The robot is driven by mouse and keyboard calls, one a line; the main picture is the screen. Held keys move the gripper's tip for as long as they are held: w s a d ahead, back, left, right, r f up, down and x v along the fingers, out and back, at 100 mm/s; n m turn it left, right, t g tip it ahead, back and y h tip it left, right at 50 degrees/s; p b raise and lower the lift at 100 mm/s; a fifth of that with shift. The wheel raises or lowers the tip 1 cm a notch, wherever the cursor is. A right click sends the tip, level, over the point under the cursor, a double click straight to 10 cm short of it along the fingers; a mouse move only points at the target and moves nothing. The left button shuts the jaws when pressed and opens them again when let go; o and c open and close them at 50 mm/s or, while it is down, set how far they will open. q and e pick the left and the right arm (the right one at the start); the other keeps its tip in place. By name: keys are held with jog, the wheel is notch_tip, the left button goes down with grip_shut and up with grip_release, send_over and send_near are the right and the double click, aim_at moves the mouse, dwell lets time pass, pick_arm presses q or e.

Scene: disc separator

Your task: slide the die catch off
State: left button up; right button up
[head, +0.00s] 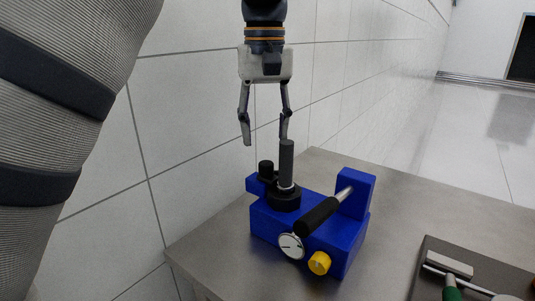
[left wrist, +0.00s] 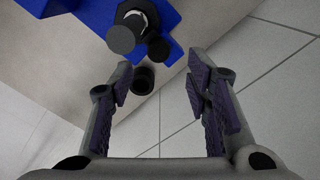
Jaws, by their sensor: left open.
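The disc separator is a blue block (head: 337,233) on the table, with a tall black post (head: 287,163), a black handle (head: 317,215) on a metal rod, a dial (head: 291,246) and a yellow knob (head: 319,263). A short black cylinder (head: 265,169) stands on its rear left ledge. In the left wrist view, a dark round cup (left wrist: 143,81) sits beside the blue edge, probably the die catch; I cannot make it out in the head view. My left gripper (head: 265,138) is open and empty above the separator's rear left side, fingers pointing down. My right gripper is out of view.
A dark tray (head: 425,268) with a green-handled tool (head: 452,292) lies at the lower right. A tiled wall (head: 190,110) stands behind the steel table (head: 225,250). The tabletop between separator and tray is clear.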

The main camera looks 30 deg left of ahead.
aim_at(266, 162)
pick_arm(q)
notch_tip(266, 162, down, 7)
jog(key=shift+w+r, duration=0.15)
grip_shut()
